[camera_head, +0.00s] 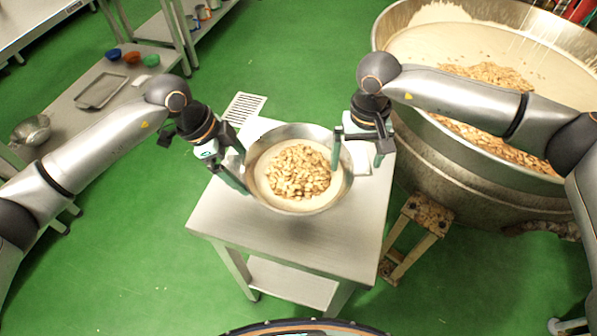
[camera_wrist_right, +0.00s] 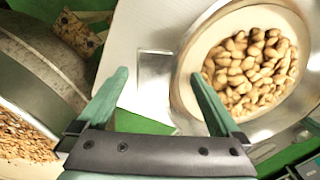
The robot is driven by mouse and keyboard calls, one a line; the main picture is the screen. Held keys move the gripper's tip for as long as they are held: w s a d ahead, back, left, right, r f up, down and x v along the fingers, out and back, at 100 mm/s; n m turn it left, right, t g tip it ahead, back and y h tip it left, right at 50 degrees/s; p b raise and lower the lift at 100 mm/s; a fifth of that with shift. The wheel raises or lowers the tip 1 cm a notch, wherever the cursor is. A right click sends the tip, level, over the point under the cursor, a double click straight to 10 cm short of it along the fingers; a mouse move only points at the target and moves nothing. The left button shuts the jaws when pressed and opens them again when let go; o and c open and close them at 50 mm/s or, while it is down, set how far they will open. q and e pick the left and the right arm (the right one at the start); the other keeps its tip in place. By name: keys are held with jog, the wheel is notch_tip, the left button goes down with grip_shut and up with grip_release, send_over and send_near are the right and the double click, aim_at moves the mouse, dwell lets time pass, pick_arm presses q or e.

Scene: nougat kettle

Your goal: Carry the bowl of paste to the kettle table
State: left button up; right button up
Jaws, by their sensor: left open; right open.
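A round steel bowl (camera_head: 283,207) of pale paste topped with brown nuts (camera_head: 298,171) sits upright on a small steel table (camera_head: 300,240). The nuts also show in the right wrist view (camera_wrist_right: 250,68), inside the bowl's rim. My left gripper (camera_head: 238,165) is open at the bowl's left rim. My right gripper (camera_head: 356,158) is open at the bowl's right side, with one finger against or over the rim and the other outside it. In the right wrist view my right gripper (camera_wrist_right: 158,88) has a wide gap between its fingers. I cannot tell whether either gripper touches the bowl.
A large kettle (camera_head: 440,170) of paste and nuts stands close to the table's right. A rusty stand (camera_head: 425,212) is below it. A steel bench (camera_head: 60,110) at left holds a tray (camera_head: 100,91), small coloured bowls and a metal bowl (camera_head: 32,130). Green floor (camera_head: 140,260) is clear at front left.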

pick_arm(q)
jog(key=shift+f, duration=0.25)
pick_arm(e)
jog(key=shift+f, duration=0.25)
pick_arm(q)
jog(key=shift+c, duration=0.4)
pick_arm(e)
jog(key=shift+c, duration=0.4)
pick_arm(q)
grip_shut()
pick_arm(e)
grip_shut()
jog(key=shift+d, duration=0.1)
pick_arm(q)
jog(key=shift+w+r, duration=0.1)
jog(key=shift+r, duration=0.25)
pick_arm(e)
jog(key=shift+w+r, duration=0.1)
jog(key=shift+r, duration=0.15)
